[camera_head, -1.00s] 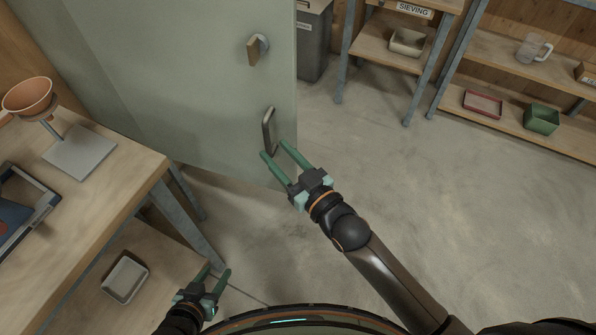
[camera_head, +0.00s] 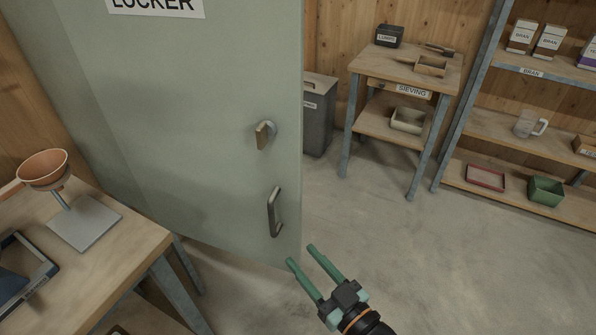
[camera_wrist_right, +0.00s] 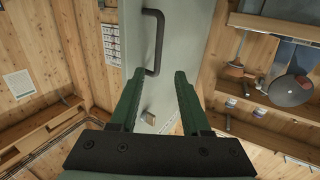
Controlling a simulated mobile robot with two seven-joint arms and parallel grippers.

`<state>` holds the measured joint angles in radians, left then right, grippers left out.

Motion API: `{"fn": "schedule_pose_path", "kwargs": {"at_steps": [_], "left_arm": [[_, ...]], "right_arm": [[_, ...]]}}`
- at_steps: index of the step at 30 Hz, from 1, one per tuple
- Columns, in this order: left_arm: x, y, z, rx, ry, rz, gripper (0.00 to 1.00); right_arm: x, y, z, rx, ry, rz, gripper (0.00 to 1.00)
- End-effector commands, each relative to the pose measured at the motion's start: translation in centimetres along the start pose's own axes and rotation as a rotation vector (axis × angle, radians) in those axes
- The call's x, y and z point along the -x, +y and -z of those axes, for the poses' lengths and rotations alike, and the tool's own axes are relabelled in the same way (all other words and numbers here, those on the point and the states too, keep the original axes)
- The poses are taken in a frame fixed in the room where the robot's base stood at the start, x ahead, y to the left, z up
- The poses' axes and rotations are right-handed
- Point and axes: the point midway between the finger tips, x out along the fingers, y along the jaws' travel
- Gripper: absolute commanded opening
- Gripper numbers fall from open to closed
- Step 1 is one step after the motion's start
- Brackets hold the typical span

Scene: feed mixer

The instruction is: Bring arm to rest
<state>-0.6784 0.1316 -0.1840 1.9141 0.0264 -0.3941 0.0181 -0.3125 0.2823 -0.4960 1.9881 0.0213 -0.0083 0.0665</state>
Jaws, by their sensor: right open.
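My right gripper (camera_head: 318,273) is in the lower middle of the head view, with its two green fingers apart and nothing between them. Its fingertips are below and to the right of the dark handle (camera_head: 274,212) on the grey-green locker door (camera_head: 200,120). In the right wrist view the open fingers (camera_wrist_right: 155,85) point toward the door, and the handle (camera_wrist_right: 158,40) shows beyond them. The fingers appear clear of the handle. My left gripper is out of the head view.
A wooden table (camera_head: 110,262) with a funnel stand (camera_head: 85,222) is at the left. A grey bin (camera_head: 318,115), a sieving table (camera_head: 408,68) and a shelf rack (camera_head: 520,135) stand at the back. The floor (camera_head: 420,260) on the right is clear.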

Motion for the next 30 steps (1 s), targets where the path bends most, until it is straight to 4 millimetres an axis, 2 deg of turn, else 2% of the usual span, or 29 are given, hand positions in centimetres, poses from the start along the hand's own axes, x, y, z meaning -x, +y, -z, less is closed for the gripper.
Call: {"fn": "schedule_pose_path", "kwargs": {"at_steps": [3, 5, 8, 12, 15, 18, 22, 30], "left_arm": [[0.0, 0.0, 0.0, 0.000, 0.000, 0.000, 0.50], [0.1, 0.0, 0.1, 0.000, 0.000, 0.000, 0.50], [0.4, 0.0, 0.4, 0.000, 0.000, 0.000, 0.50], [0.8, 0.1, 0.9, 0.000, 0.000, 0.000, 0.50], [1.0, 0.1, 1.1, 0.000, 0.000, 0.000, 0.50], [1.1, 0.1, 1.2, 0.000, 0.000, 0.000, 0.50], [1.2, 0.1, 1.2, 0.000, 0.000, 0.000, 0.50], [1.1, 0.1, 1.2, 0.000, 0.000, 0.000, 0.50]], "right_arm": [[0.1, 0.1, -0.2, -0.002, -0.007, -0.004, 0.47], [0.5, 0.4, -1.0, -0.011, -0.037, -0.020, 0.47], [2.2, 1.7, -4.3, -0.040, -0.158, -0.082, 0.47], [7.2, 3.5, -10.9, -0.101, -0.401, -0.194, 0.47], [11.1, 4.2, -14.7, -0.139, -0.553, -0.256, 0.47], [14.2, 4.4, -17.1, -0.165, -0.659, -0.296, 0.47], [16.2, 4.5, -18.4, -0.181, -0.721, -0.319, 0.47], [16.3, 4.5, -18.6, -0.181, -0.725, -0.320, 0.47]]}}
